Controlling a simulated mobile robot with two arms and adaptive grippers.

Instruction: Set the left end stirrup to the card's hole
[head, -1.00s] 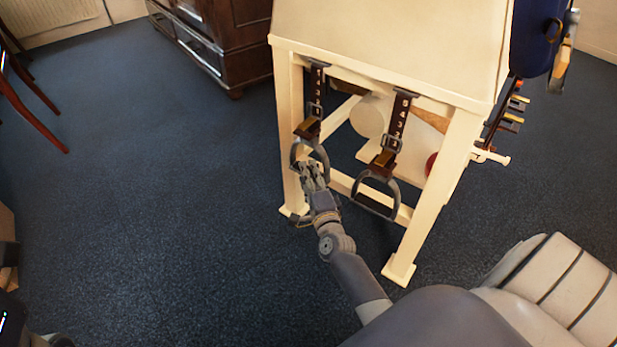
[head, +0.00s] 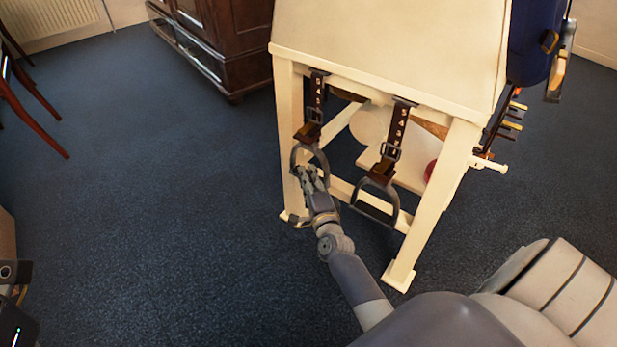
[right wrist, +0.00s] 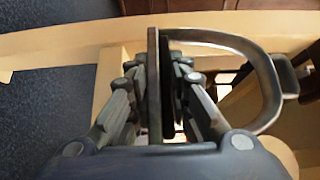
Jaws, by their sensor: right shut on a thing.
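The left stirrup (head: 296,160) hangs by a dark strap (head: 317,90) with pale numbers and a buckle from the end of the cream stand. My right gripper (head: 312,178) is shut on the lower part of this stirrup. In the right wrist view the fingers (right wrist: 160,90) press on both sides of the flat tread, and the grey metal bow (right wrist: 268,75) curves off to the right. A second stirrup (head: 376,205) hangs on its own numbered strap (head: 397,130) to the right, apart from the gripper. No card can be made out. My left gripper is not in view.
The cream stand (head: 440,195) has legs and a low crossbar around the stirrups. A dark wooden cabinet (head: 225,50) stands behind at the left, and a chair (head: 32,112) at the far left. Blue carpet (head: 150,200) is clear to the left.

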